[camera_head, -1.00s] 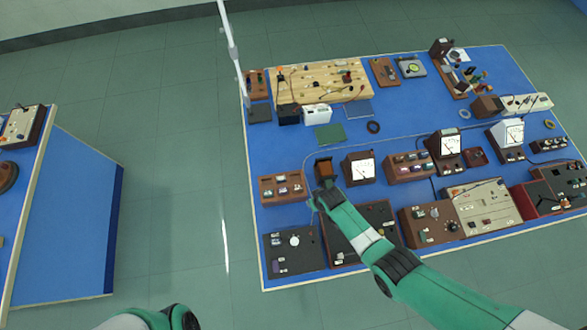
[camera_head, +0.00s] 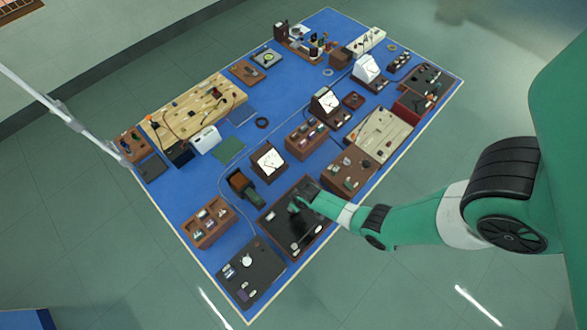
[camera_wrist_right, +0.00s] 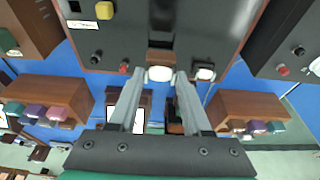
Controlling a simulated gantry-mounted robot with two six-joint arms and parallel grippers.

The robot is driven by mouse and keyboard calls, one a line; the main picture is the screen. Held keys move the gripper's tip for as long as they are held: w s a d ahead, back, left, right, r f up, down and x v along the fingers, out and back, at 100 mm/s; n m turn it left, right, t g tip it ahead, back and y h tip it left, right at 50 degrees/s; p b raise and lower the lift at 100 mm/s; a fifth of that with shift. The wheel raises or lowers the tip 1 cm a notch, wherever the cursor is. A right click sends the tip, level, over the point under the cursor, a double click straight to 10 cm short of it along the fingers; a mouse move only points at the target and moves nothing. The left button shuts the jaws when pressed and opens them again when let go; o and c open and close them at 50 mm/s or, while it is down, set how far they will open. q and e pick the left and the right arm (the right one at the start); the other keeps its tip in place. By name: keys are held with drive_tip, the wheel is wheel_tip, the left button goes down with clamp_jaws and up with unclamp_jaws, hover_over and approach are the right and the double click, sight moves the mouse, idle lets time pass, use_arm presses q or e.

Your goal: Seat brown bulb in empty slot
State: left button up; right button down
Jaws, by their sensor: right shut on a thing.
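My right gripper (camera_head: 298,205) is low over a black panel box (camera_head: 292,228) in the head view. In the right wrist view, my right gripper (camera_wrist_right: 160,80) is shut on a small piece with a brown part and a white end, which appears to be the brown bulb (camera_wrist_right: 160,57). The black panel (camera_wrist_right: 205,30) lies just beyond the fingertips. The held piece overlaps the panel edge, and I cannot tell whether they touch. The empty slot cannot be made out. My left gripper is out of view.
A wooden rack with several coloured pieces (camera_head: 208,222) stands left of the black box. A brown box (camera_head: 240,185) and a white-faced meter (camera_head: 268,160) stand behind it. Another black panel (camera_head: 250,268) is at the front left. Bare blue bench (camera_head: 190,190) shows further left.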

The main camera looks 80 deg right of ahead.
drive_tip(key=shift+f+b, duration=2.9)
drive_tip(key=shift+f, duration=0.35)
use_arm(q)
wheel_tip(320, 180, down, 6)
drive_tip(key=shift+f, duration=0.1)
use_arm(e)
drive_tip(key=shift+c, duration=1.3)
unclamp_jaws()
drive_tip(key=shift+r, duration=0.1)
